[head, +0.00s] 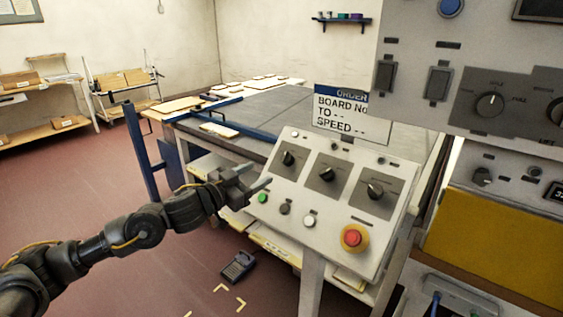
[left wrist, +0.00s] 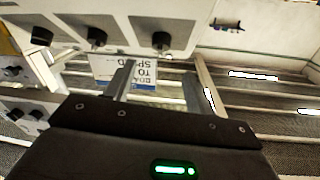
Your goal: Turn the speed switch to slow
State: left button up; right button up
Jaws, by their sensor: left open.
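A sloped grey control panel (head: 322,215) carries three black rotary switches: left (head: 287,159), middle (head: 327,173) and right (head: 375,190). Their labels are too small to read, so I cannot tell which is the speed switch. The three knobs also show along the top of the left wrist view, one of them (left wrist: 160,41) near my fingers. My left gripper (head: 259,176) is open and empty at the panel's left edge, beside the left switch and apart from it. Its two fingers show in the left wrist view (left wrist: 163,75). My right gripper is not in view.
A red emergency button (head: 352,237) and small green, dark and white buttons sit low on the panel. An order sign (head: 340,112) stands behind it. A larger switch box (head: 470,75) overhangs at right. A conveyor table (head: 290,110) lies behind; a dark device (head: 238,266) lies on the floor.

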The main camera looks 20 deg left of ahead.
aim_at(281, 161)
pick_arm(q)
jog(key=p+x, duration=0.2)
jog(key=x, duration=0.8)
jog(key=shift+w, duration=0.2)
jog(key=c, duration=1)
